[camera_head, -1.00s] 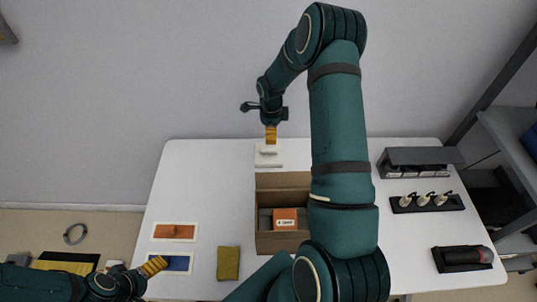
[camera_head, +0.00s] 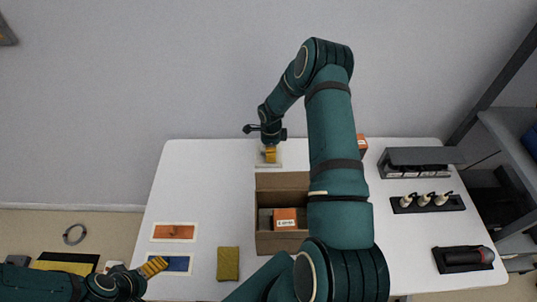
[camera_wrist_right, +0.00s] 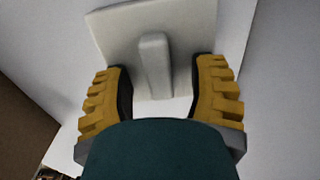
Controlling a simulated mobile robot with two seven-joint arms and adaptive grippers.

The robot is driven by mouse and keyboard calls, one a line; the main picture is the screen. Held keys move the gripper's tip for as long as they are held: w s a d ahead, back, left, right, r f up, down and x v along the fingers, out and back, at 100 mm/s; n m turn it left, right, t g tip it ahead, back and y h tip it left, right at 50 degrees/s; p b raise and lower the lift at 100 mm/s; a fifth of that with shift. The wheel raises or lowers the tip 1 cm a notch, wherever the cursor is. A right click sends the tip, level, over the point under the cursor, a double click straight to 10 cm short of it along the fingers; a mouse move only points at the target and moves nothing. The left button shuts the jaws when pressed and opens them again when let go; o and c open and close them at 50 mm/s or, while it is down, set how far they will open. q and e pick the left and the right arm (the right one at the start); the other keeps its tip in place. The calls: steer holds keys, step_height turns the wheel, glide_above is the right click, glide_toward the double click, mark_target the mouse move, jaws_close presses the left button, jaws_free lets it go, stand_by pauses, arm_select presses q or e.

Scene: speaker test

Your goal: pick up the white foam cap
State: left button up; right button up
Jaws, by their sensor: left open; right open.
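The white foam cap (camera_wrist_right: 155,60) is a square white slab with a raised bar on top. In the right wrist view the bar stands between the two yellow fingers of my right gripper (camera_wrist_right: 163,92). The fingers are open, with a gap on each side of the bar. In the head view the cap (camera_head: 261,161) lies at the table's back edge, partly hidden under my right gripper (camera_head: 270,155). My left gripper (camera_head: 153,267) is open and empty over the table's front left corner.
An open cardboard box (camera_head: 283,181) with an orange-labelled carton (camera_head: 285,218) stands in front of the cap. A green pad (camera_head: 228,264) and an orange tray (camera_head: 174,232) lie front left. A grey rack (camera_head: 421,158) and black holders are at right.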

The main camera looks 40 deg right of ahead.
steer(key=c, duration=0.9)
steer(key=shift+c, duration=0.2)
